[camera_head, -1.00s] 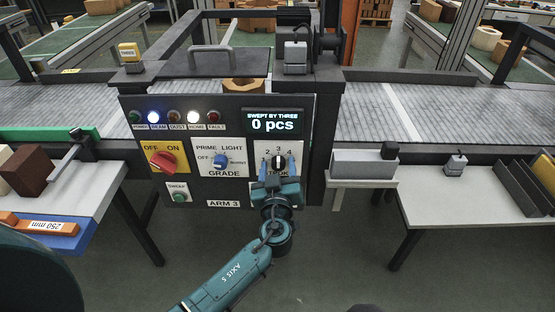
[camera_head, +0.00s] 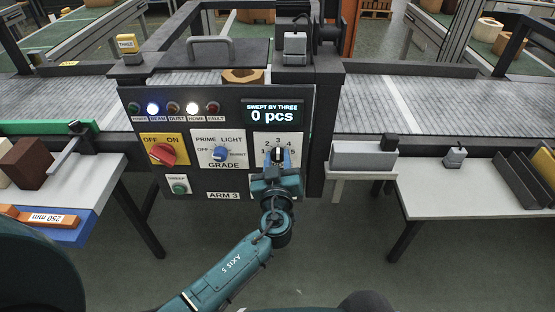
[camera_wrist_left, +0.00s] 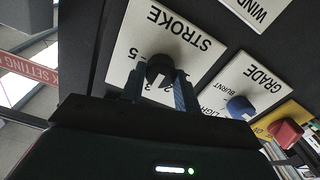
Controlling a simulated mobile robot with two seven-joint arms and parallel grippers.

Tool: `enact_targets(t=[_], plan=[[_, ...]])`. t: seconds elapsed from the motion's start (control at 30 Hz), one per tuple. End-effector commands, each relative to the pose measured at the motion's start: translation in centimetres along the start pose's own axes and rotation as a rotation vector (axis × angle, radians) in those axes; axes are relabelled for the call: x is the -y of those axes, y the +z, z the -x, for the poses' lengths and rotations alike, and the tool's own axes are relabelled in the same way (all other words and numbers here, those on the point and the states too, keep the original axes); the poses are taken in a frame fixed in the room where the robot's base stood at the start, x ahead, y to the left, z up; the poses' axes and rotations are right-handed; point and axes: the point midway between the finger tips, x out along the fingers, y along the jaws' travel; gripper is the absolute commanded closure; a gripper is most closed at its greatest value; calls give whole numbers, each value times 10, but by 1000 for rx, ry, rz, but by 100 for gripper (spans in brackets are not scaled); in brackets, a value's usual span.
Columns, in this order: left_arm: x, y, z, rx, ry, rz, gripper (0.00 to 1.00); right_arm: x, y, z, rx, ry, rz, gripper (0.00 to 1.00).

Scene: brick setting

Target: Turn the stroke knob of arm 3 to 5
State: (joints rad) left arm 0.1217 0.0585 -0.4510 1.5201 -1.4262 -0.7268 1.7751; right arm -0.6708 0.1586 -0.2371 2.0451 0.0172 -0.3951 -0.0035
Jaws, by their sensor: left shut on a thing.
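The black stroke knob (camera_head: 278,153) is on a white dial plate (camera_head: 290,140) numbered 1 to 5, on the dark panel labelled ARM 3. My left gripper (camera_head: 278,160) is at the dial from below, shut on the knob. In the left wrist view the knob (camera_wrist_left: 160,68) sits between my two blue fingertips (camera_wrist_left: 159,84), and the plate reads STROKE upside down. A white mark on the knob appears to point towards 3. The fingers and wrist hide part of the lower dial. My right gripper is not in view.
Left of the dial are the blue GRADE knob (camera_head: 220,153), the red OFF/ON switch (camera_head: 162,153) and the green SWEEP button (camera_head: 179,188). The display (camera_head: 272,115) above reads 0 pcs. A grey tray (camera_head: 363,157) stands right of the panel.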

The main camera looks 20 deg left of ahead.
Motion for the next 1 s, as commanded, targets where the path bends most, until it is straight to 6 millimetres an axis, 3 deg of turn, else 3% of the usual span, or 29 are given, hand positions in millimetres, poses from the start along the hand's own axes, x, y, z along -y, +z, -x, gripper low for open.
enact_targets(t=[0.37,1.0], plan=[[0,2,0,-4,0,-153,91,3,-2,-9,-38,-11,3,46],[-2,0,-1,-5,-2,-745,91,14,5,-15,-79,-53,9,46]])
